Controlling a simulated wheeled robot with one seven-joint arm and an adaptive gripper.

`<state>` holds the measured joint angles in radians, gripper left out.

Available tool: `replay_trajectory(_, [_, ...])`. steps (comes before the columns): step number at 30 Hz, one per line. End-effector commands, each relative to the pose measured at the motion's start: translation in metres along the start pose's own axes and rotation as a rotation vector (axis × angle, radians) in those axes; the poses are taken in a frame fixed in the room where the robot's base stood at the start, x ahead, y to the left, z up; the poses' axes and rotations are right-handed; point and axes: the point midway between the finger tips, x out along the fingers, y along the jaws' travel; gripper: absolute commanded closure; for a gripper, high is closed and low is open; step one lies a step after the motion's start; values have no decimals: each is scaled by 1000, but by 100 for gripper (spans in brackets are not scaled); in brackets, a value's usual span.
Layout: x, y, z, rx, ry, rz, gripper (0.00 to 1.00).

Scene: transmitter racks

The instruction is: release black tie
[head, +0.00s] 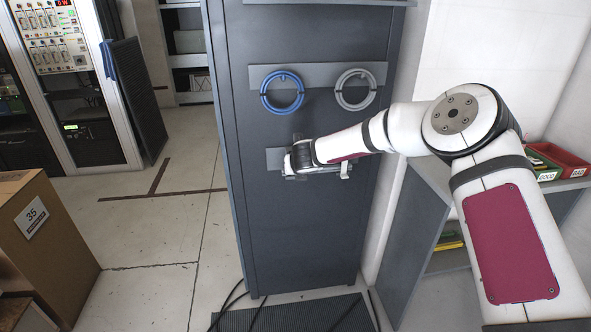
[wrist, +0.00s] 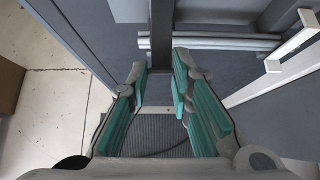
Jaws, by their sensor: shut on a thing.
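In the wrist view, my gripper (wrist: 160,72) has its teal-padded fingers on both sides of a narrow black strip, which I take to be the black tie (wrist: 161,38). The jaws are shut on it, with its upper part showing beyond the fingertips. The strip crosses in front of grey horizontal rods or cables (wrist: 225,40). In the head view, my gripper (head: 298,160) is at the dark rack's front, below the coils. The tie cannot be made out there, and my wrist hides part of the lower plate.
A blue coil (head: 264,100) and a grey coil (head: 340,98) hang on the rack's upper plate (head: 312,72). A pale bracket (head: 345,171) sits right of my gripper. A cardboard box (head: 70,255) stands left; red and green bins (head: 560,158) are on the right shelf.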

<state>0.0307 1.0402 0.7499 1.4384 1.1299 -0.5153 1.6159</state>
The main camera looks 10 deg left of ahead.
Motion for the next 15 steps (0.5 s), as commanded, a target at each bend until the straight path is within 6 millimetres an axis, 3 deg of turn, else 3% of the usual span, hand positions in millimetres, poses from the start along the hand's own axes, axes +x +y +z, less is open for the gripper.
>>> replay_trajectory(1, [-8, 1, 28, -8, -49, 2, 100])
replay_trajectory(5, [-8, 2, 28, -8, -49, 2, 100])
replay_trajectory(6, [-8, 2, 28, -8, -49, 2, 73])
replay_trajectory(9, [-8, 1, 28, -8, -49, 2, 57])
replay_trajectory(15, [-7, -1, 28, -5, -49, -1, 57])
